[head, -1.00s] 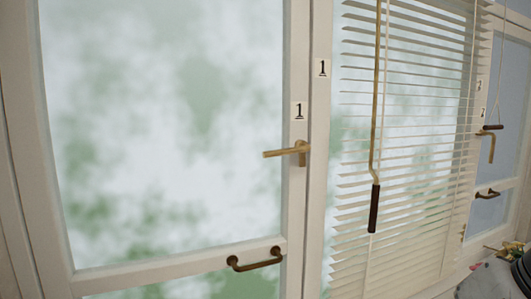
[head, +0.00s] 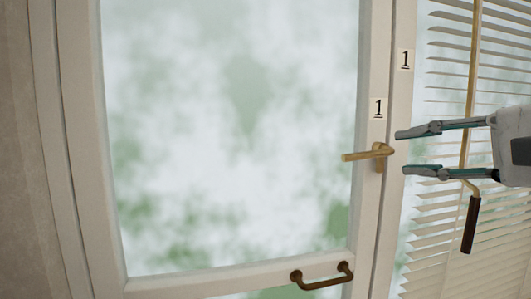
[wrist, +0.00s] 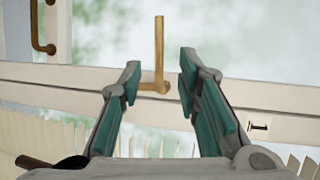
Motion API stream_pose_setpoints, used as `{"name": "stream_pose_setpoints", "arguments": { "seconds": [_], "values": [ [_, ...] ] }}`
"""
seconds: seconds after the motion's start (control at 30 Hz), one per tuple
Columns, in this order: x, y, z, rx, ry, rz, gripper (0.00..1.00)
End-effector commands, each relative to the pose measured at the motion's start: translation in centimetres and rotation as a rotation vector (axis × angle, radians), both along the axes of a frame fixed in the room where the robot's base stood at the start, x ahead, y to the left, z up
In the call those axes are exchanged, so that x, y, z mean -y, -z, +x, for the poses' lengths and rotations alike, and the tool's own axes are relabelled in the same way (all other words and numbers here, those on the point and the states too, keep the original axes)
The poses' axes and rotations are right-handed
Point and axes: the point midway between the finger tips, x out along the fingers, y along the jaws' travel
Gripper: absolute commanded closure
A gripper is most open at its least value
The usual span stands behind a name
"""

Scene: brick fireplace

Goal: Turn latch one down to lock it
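Latch one is a brass lever handle (head: 368,154) on the white window frame, below a label with the numeral 1 (head: 378,107). Its lever points left, about horizontal, in the head view. In the wrist view the latch (wrist: 159,60) shows between and beyond my fingertips, its lever pointing up in that picture. My gripper (head: 402,152) is in the head view just right of the latch, with its fingers pointing left. The fingers are spread apart and empty, one above the latch's height and one below. In the wrist view my gripper (wrist: 158,70) does not appear to touch the latch.
A dark bronze pull handle (head: 322,277) is on the frame's lower rail. White blinds (head: 445,250) hang at the right, with a brass crank rod ending in a dark grip (head: 471,224) close below my gripper. Another label 1 (head: 405,60) is on the post.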

Motion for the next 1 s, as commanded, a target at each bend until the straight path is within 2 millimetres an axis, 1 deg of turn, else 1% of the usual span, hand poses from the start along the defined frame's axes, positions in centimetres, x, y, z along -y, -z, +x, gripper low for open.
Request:
{"name": "stream_pose_setpoints", "arguments": {
  "seconds": [0.03,0.2,0.4,0.6,0.9,0.97,1.0],
  "values": [
    [-0.6,0.3,0.8,-0.004,-0.002,0.000,0.69],
    [-2.4,1.0,3.5,-0.004,-0.002,0.001,0.69],
    [-4.1,1.6,6.0,-0.002,-0.002,0.000,0.69],
    [-4.8,1.9,7.1,-0.003,-0.001,0.001,0.69],
    [-4.9,1.9,7.2,-0.002,0.000,0.000,0.69],
    [-4.9,1.9,7.2,-0.002,0.000,0.000,0.83],
    [-4.9,1.9,7.2,-0.002,0.000,0.000,0.92]
  ]
}}
